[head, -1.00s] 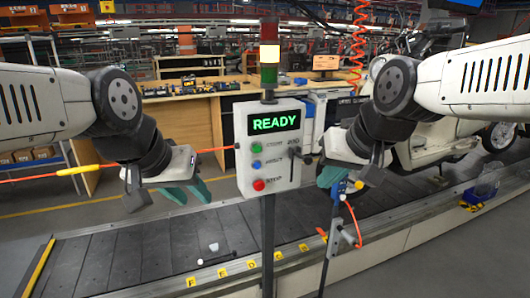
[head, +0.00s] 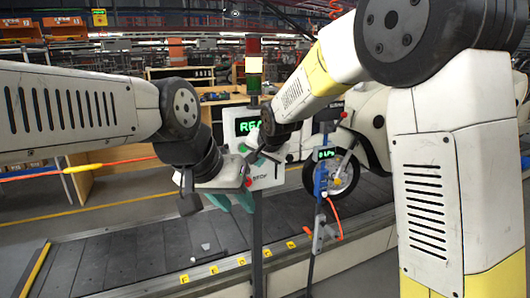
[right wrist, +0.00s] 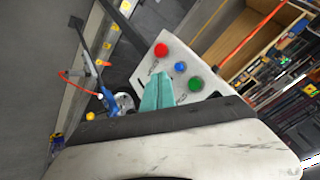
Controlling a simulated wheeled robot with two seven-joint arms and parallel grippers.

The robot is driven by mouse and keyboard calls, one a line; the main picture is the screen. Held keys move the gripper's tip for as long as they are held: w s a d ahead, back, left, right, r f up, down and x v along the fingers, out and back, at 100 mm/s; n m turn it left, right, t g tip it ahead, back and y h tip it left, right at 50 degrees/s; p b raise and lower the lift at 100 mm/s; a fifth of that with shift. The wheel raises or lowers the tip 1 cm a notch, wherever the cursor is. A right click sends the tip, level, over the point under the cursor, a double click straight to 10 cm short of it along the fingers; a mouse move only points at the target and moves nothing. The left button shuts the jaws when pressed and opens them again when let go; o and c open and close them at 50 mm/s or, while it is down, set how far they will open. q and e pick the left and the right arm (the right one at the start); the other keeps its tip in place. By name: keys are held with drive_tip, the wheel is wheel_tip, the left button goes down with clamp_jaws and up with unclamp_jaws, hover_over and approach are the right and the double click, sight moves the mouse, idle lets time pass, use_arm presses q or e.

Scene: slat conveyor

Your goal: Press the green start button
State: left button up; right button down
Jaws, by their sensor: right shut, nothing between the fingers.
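The white control box (head: 280,176) stands on a post at the centre of the head view, its green display partly covered. The green start button (head: 242,148) shows beside my right gripper (head: 257,159). In the right wrist view the green button (right wrist: 195,83) lies right of my shut, empty teal fingertips (right wrist: 158,76), with the blue button (right wrist: 180,67) and red button (right wrist: 161,49) up and left of it. The fingers are close to the panel; I cannot tell if they touch it. My left gripper (head: 232,203) is open and empty, low and left of the box.
The slat conveyor (head: 120,255) runs behind the post. A light stack (head: 254,65) rises above the box. A blue tool (head: 321,178) on a stand with an orange hose and a vehicle's wheel (head: 345,172) are to the right. Workbenches stand behind.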

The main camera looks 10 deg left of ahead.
sight(244, 149)
drive_tip(key=shift+w+a, duration=0.1)
idle(0.3)
drive_tip(key=w+a, duration=0.5)
drive_tip(key=w, duration=0.2)
idle(0.3)
drive_tip(key=shift+w, duration=0.25)
idle(1.8)
drive_tip(key=shift+w+a, duration=0.2)
